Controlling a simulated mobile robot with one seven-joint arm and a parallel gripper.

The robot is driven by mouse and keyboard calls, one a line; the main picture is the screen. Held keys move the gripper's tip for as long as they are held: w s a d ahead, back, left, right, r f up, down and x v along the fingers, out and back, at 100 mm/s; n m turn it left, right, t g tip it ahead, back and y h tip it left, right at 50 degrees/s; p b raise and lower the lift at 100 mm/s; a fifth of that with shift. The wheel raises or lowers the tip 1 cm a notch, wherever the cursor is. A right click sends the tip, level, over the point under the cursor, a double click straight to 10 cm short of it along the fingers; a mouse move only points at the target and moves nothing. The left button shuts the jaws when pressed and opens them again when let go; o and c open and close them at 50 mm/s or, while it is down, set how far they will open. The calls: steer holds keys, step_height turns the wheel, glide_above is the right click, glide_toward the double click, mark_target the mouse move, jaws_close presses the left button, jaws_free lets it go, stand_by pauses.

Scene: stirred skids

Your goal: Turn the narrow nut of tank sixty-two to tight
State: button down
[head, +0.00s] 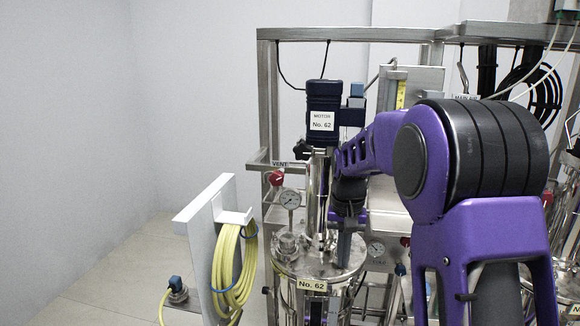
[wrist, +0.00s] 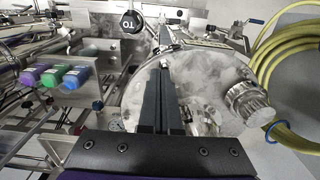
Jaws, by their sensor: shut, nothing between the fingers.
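Tank No. 62 is a steel vessel with a round lid (head: 295,268) and a "No. 62" label (head: 311,285) in the head view. My gripper (head: 344,260) points down over the right part of this lid. In the wrist view its fingers (wrist: 163,68) are together over the lid (wrist: 205,75), with nothing between them. A small bright metal part shows right at the fingertips; I cannot tell whether it is the narrow nut or whether they touch. A wide ribbed metal cap (wrist: 250,103) stands on the lid, to the right of the fingers.
The motor No. 62 (head: 322,121) stands above the lid. A yellow hose (head: 232,270) hangs on a white panel. Coloured blocks (wrist: 74,78) show left in the wrist view.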

steer(key=shift+w, duration=0.35)
stand_by(0.4)
steer(key=shift+w+a+r+p, duration=0.15)
steer(key=shift+a+p, duration=0.25)
steer(key=shift+p, duration=1.2)
steer(key=shift+s+a, duration=0.1)
steer(key=shift+s, duration=0.25)
step_height(320, 180, up, 2)
steer(key=shift+p, duration=0.8)
step_height(320, 180, up, 4)
steer(key=shift+s+f, duration=0.1)
